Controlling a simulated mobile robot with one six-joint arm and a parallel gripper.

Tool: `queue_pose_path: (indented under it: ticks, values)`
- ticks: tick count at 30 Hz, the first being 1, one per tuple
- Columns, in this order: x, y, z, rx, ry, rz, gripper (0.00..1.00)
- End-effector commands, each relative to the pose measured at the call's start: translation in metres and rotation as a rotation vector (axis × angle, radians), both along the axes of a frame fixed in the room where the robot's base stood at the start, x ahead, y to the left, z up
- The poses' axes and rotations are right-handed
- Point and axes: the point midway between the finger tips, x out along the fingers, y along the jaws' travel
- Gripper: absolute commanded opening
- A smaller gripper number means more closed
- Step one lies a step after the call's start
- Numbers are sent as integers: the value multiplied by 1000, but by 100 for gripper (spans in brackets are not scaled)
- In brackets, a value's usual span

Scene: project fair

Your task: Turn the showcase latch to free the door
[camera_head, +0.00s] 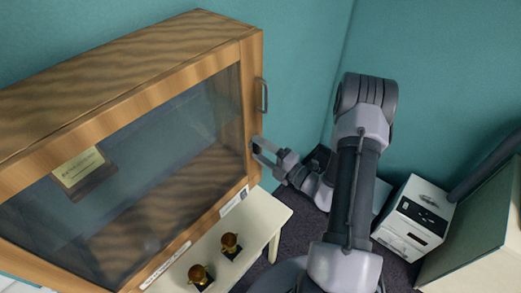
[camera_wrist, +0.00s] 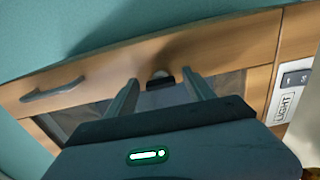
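The wooden showcase (camera_head: 130,70) has a glass front and stands at the left in the head view. Its door frame carries a grey bar handle (camera_head: 263,95), which also shows at the left in the wrist view (camera_wrist: 52,90). Below the handle, the small dark latch with a rounded grey top (camera_wrist: 160,82) sits on the frame. My gripper (camera_head: 257,146) is at the frame's right edge, facing the latch. In the wrist view its two fingers (camera_wrist: 163,90) are apart, one on each side of the latch. Contact cannot be told. In the head view the gripper mostly hides the latch.
A switch panel marked LIGHT (camera_wrist: 291,93) is on the frame near the right finger. Two small gold trophies (camera_head: 230,242) stand on the cream table (camera_head: 262,213) before the showcase. A plaque (camera_head: 82,170) shows behind the glass. A white box (camera_head: 415,215) stands at right.

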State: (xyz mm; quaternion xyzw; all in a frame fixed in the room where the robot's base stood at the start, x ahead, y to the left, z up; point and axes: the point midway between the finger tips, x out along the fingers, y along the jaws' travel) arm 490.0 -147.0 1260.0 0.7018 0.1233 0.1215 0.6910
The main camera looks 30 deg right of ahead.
Motion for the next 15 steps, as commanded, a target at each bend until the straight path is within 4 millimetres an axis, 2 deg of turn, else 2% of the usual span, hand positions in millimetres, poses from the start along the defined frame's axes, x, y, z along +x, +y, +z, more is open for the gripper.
queue_pose_path:
  ticks: [4, 7, 15]
  values:
    - [-5, -3, -1, 0, 0, -1, 62]
    - [-22, -10, -2, 0, 1, -5, 62]
    - [-103, -40, -2, 0, 0, -9, 62]
